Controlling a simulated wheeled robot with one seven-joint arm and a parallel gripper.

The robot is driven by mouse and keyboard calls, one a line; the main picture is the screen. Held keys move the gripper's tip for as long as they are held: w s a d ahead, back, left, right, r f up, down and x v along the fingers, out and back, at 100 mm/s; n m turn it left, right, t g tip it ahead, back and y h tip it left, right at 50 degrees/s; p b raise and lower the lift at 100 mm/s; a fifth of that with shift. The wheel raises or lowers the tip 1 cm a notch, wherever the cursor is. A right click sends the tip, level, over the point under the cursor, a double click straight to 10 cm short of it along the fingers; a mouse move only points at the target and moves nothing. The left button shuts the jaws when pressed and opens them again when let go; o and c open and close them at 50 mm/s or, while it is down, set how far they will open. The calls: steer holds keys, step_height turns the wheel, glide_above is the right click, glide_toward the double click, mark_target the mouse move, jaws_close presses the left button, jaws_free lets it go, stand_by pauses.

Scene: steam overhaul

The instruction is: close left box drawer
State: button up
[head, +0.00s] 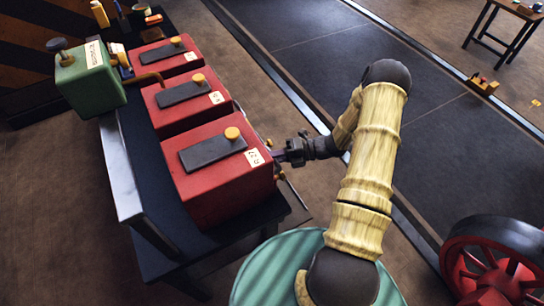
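Three red boxes stand in a row on a dark bench: a near one (225,195), a middle one (192,118) and a far one (160,64). Each has a dark plate and a brass knob on top, and a white label. I cannot tell which is the left box. No drawer face shows clearly; the sides facing my arm are mostly turned away. My gripper (283,154) is at the right side of the near box, close to its label corner. Whether it touches the box is unclear. Its fingers are small and dark, so their opening is not readable.
A thin dark ledge (297,200) juts out beside the near box. A red wheel (495,262) is at lower right. A small table (508,28) stands far off.

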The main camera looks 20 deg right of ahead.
steer(key=shift+r, duration=0.1)
steer(key=v, duration=1.7)
steer(key=shift+d, duration=0.25)
steer(key=shift+w, duration=0.1)
